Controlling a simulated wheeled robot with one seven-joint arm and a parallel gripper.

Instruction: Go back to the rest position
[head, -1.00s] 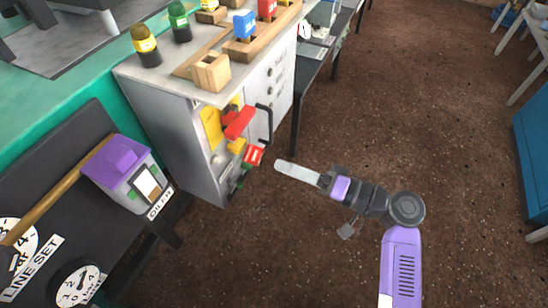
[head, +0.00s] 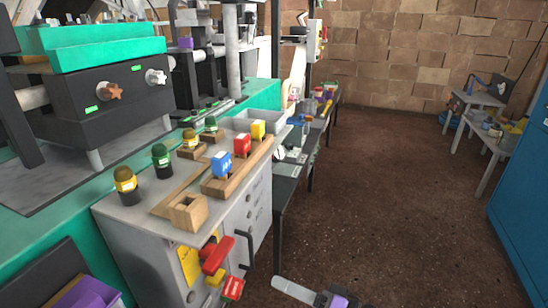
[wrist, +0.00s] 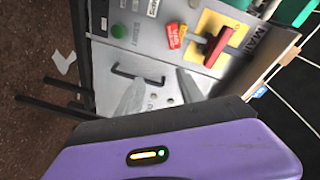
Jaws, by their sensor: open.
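My gripper (head: 293,290) shows at the bottom edge of the head view, in front of the grey cabinet (head: 140,250) and to its right. Only a pale finger and part of the wrist are in the picture there. In the wrist view my gripper (wrist: 158,88) has its two grey fingers spread apart with nothing between them. Beyond the fingers is the cabinet front with a black handle (wrist: 136,75) and a red lever (wrist: 218,46) on a yellow plate. The fingers look clear of the cabinet, though contact is hard to judge.
On the cabinet top stand a wooden holder with blue (head: 221,165), red (head: 240,146) and yellow (head: 258,131) plugs, an empty wooden block (head: 188,212) and dark bottles (head: 126,186). Brown floor (head: 390,220) lies open to the right, up to a blue cabinet (head: 522,200).

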